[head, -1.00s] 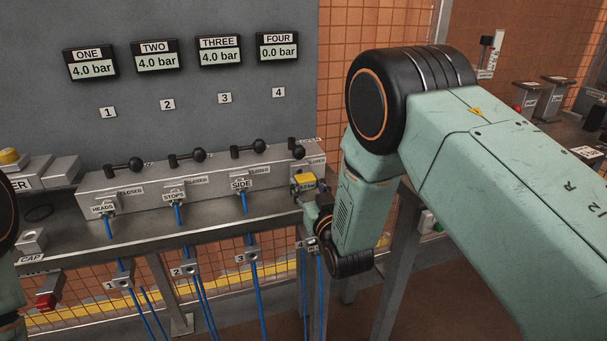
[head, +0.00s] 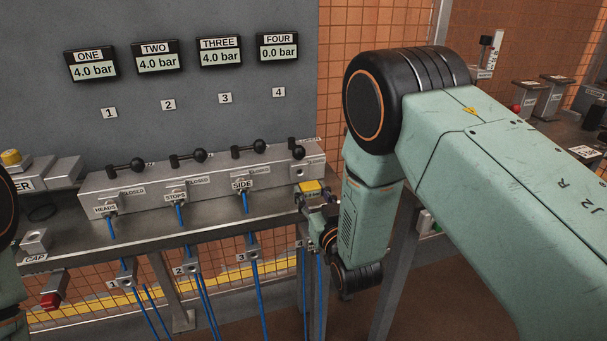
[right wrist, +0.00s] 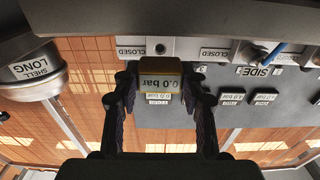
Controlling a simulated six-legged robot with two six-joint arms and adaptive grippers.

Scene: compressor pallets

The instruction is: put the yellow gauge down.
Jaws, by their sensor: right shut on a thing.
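The yellow gauge (head: 311,187) is a small block with a yellow top, in front of the right end of the grey valve manifold (head: 150,188). My right gripper (head: 317,198) is shut on it from the near side. In the right wrist view, the gauge (right wrist: 160,82) sits between the two dark fingers, its display reading 0.0 bar upside down. A narrow gap seems to show between gauge and manifold in the head view; I cannot tell whether they touch. My left gripper is out of view; only part of my left arm shows at the left edge.
Blue hoses (head: 243,203) run from the manifold's three left outlets down past the bench edge. Black valve levers (head: 187,157) stand along its top. Displays one to three read 4.0 bar, and display four (head: 278,47) reads 0.0 bar. Little bench shows free in front of the manifold.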

